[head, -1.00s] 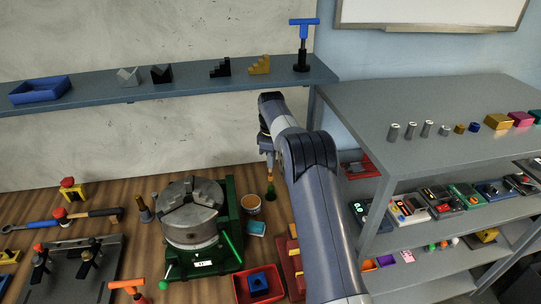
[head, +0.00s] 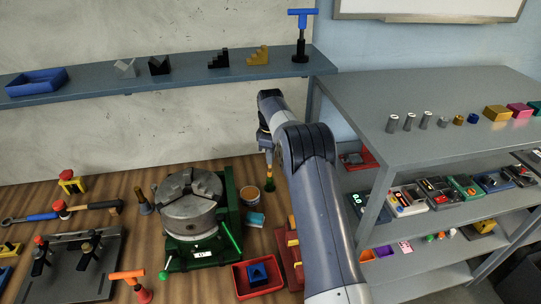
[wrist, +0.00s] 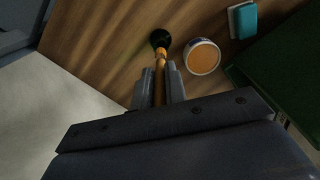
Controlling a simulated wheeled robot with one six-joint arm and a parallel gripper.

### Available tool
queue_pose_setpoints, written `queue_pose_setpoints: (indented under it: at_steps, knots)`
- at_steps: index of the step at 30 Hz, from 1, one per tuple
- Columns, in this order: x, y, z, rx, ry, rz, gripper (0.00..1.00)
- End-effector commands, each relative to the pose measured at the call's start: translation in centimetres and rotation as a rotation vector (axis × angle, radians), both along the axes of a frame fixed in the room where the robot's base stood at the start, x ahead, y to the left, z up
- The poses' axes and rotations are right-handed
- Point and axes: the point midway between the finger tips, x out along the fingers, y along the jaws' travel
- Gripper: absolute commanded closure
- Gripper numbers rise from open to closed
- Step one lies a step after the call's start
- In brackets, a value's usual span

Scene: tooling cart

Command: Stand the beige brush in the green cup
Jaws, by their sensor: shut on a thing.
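My gripper (wrist: 160,82) is shut on the beige brush (wrist: 160,68), whose orange-tan handle shows between the fingers in the wrist view. The far end of the brush meets the near rim of a small dark green round thing, which looks like the green cup (wrist: 160,38). I cannot tell if that end is inside the cup or just above it. In the head view my gripper (head: 268,158) points down at the wooden bench, with the green cup (head: 270,184) directly below it. The brush there is small and partly hidden by my gripper.
A white tub with orange contents (head: 249,194) stands just left of the cup, by a teal block (head: 255,219). A green-framed chuck (head: 192,212) stands further left. A red tray (head: 258,278) lies in front. A shelf (head: 200,82) runs behind, above the bench.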

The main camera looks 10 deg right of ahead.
Motion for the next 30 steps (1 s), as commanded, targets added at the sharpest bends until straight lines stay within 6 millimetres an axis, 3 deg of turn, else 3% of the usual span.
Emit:
queue_pose_setpoints:
  at_steps: [30]
  knots:
    - [0.02,0.01,-0.73,0.0,0.001,0.0,1.0]
